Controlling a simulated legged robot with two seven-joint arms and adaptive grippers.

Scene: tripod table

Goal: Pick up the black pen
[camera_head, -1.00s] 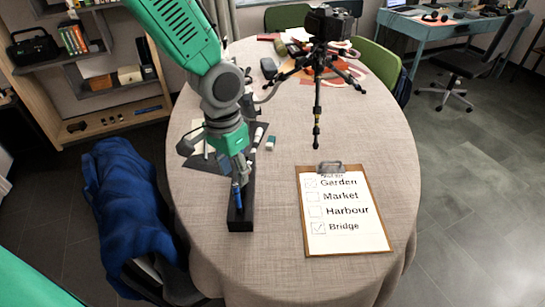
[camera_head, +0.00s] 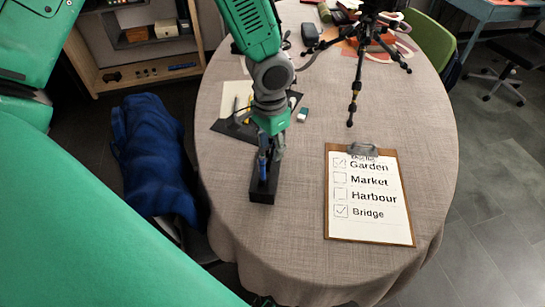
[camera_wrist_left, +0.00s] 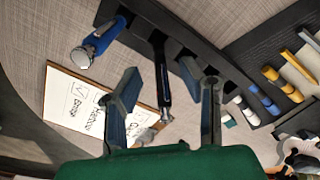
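The black pen (camera_wrist_left: 161,72) stands in a slot of a black holder (camera_wrist_left: 200,45) in the left wrist view. Its shaft shows between the two spread fingers of my left gripper (camera_wrist_left: 165,108), with a clear gap on either side. My right gripper is not clearly in view.
A clipboard (camera_head: 369,235) with a checklist lies right of the holder. A tripod (camera_head: 356,80) stands behind it. A dark mat (camera_head: 228,128) with paper and small items lies behind the holder. The table's front cloth is clear.

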